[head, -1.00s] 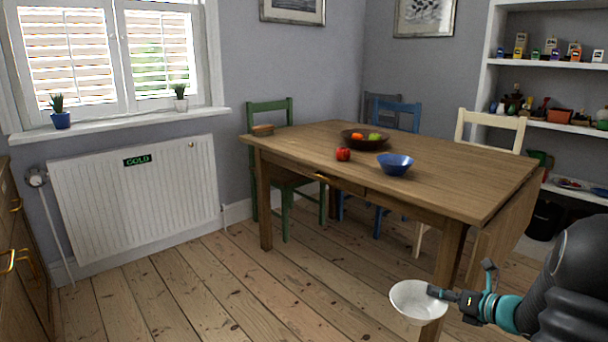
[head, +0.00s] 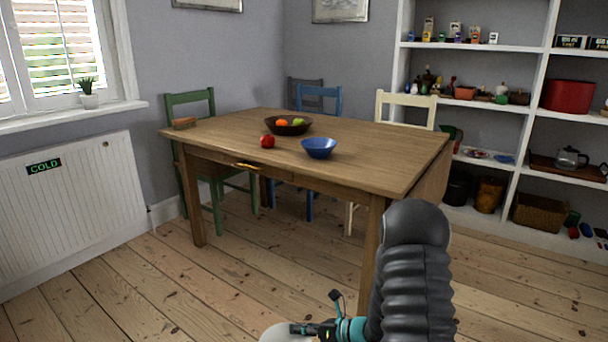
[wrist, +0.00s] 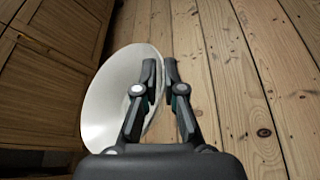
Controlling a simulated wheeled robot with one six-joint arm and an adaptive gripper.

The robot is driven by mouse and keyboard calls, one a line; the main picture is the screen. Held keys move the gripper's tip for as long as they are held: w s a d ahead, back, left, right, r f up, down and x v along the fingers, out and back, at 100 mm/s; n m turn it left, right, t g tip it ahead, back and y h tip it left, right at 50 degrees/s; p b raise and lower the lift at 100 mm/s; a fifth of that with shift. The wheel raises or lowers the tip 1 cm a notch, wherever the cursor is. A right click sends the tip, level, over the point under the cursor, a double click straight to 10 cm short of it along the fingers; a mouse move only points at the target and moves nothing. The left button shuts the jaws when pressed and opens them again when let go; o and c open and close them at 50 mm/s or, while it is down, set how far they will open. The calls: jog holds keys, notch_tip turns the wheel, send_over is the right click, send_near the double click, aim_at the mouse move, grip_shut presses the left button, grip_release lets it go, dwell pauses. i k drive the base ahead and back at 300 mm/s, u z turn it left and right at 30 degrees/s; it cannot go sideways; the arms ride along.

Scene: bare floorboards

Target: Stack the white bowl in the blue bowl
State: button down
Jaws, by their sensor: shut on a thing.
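The blue bowl (head: 319,147) stands upright and looks empty on the wooden table (head: 235,133), near its front edge. My gripper (head: 300,329) is low in front of the table, at the bottom of the head view. It is shut on the rim of the white bowl (head: 277,334), which is cut off by the bottom edge there. In the wrist view the white bowl (wrist: 112,92) fills the left of the fingers (wrist: 160,80), with its wall between them. The white bowl is well away from the blue bowl and lower than the tabletop.
A red apple (head: 267,141) and a dark fruit bowl (head: 278,127) are left of the blue bowl. Chairs, one green (head: 186,105), one blue (head: 325,92) and one cream (head: 405,98), surround the table. Shelves (head: 520,120) stand right. A wooden cabinet (wrist: 50,70) is left of my gripper. Floorboards ahead are clear.

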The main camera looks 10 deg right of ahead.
aim_at(318, 155)
jog(key=z, duration=2.1)
jog(key=i, duration=0.3)
jog(key=u, duration=2.15)
jog(key=i, duration=0.25)
jog(key=u, duration=0.15)
